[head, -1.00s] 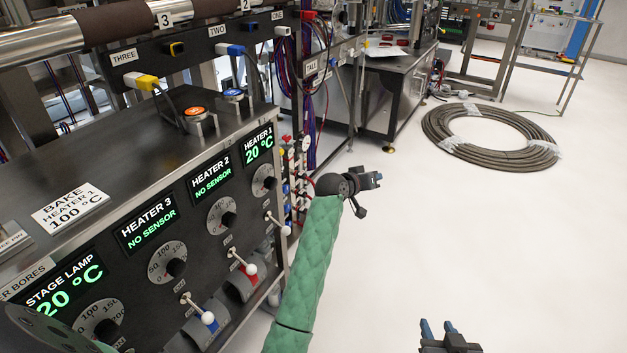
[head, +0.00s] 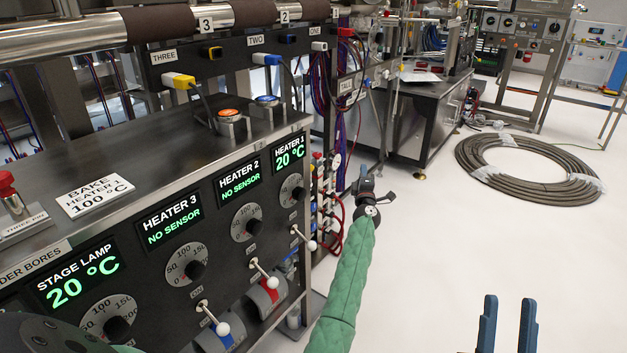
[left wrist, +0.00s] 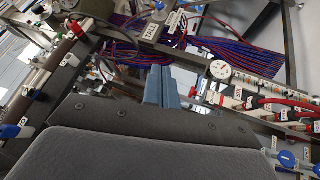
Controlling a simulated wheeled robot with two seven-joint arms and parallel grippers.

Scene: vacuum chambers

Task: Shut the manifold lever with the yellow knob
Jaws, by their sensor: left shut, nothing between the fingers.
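The manifold (head: 325,190) is a cluster of small white, red and blue fittings at the right end of the heater panel. In the left wrist view the manifold (left wrist: 262,98) is at the right, with a round gauge, labelled parts and red hoses. I cannot make out a yellow knob or its lever in either view. My left gripper (head: 366,177) is shut and empty, just right of the manifold in the head view. Its blue fingers (left wrist: 161,85) are together in the left wrist view, left of the gauge. My right gripper (head: 507,322) is open and empty at the lower right.
The heater panel (head: 60,325) with dials and white-knobbed switches stands at the left. Red and purple cables (head: 322,95) hang behind the manifold. A hose coil (head: 530,170) lies on the floor at the right. The middle floor is clear.

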